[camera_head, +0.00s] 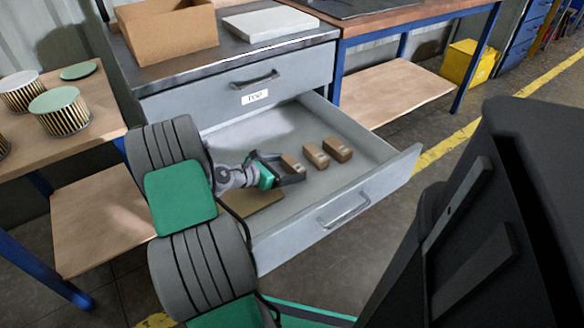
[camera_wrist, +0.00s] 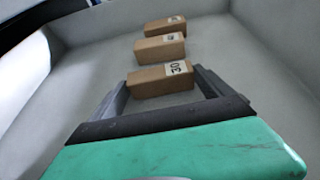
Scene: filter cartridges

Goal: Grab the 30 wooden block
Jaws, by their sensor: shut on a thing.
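The wooden block marked 30 (camera_wrist: 155,82) is between my gripper's fingers in the wrist view, its label facing up at its right end. In the head view this block (camera_head: 291,163) is at my gripper (camera_head: 289,172), inside the open drawer (camera_head: 240,135). My gripper is shut on the block, with a dark finger on each side of it. It also shows in the wrist view (camera_wrist: 162,96). Two more wooden blocks stand in a row beyond it: a middle one (camera_wrist: 160,48) and a far one (camera_wrist: 166,26). Their labels are too small to read surely.
The drawer's front wall with its handle (camera_head: 344,211) and its side walls surround the blocks. A flat brown piece (camera_head: 258,203) lies in the drawer under my arm. A cardboard box (camera_head: 168,32) and a white slab (camera_head: 270,23) sit on top of the cabinet. Striped round cartridges (camera_head: 60,114) stand on the left table.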

